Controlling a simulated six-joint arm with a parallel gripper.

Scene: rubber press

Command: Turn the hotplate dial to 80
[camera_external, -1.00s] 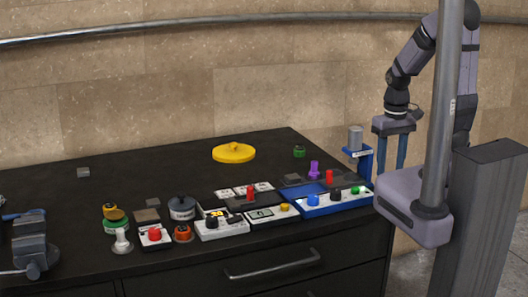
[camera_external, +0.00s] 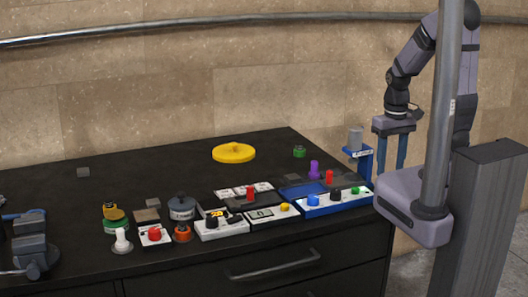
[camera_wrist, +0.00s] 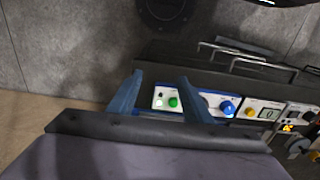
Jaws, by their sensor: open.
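A white box with a small lit orange display and a black dial (camera_external: 211,222) stands near the front edge of the bench in the external view; it looks like the hotplate. In the wrist view the lit display (camera_wrist: 289,128) is at the far right. The dial's setting is too small to read. My gripper (camera_external: 391,165) hangs fingers down beyond the right end of the bench, well away from this box. In the wrist view my gripper (camera_wrist: 162,82) is open, with nothing between its blue fingers. One finger hides part of the blue-framed panel behind it.
A blue-framed panel (camera_external: 320,206) with blue, black and green controls is at the bench's right end. A white display unit (camera_external: 272,214) with a yellow button is beside it. A blue stand (camera_external: 360,153) is close to my gripper. A yellow disc (camera_external: 233,153) lies behind.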

